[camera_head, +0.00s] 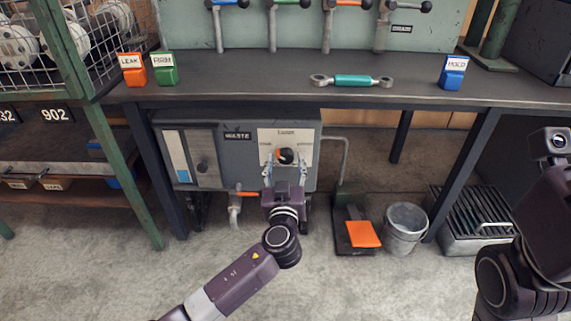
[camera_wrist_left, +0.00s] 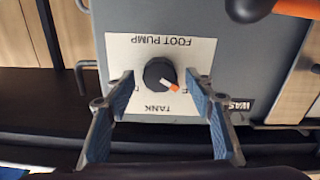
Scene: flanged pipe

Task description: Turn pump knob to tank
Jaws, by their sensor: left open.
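The pump knob (camera_head: 285,156) is a round black dial on a pale label plate (camera_head: 305,139) on the front of the grey cabinet under the bench. In the left wrist view the knob (camera_wrist_left: 157,72) has a white-and-orange pointer aimed down and right. The plate (camera_wrist_left: 190,52) appears upside down there, with FOOT PUMP above the knob and TANK below it. My left gripper (camera_head: 284,168) is open in front of the plate. In the wrist view its blue-padded fingers (camera_wrist_left: 160,82) stand on either side of the knob, with gaps visible. My right gripper is out of view.
The grey WASTE cabinet (camera_head: 213,146) hangs beneath the workbench (camera_head: 230,90). An orange-handled valve (camera_head: 245,194) sits below it. A foot pedal (camera_head: 362,233) and a metal bucket (camera_head: 404,228) stand on the floor to the right. My right arm occupies the right edge.

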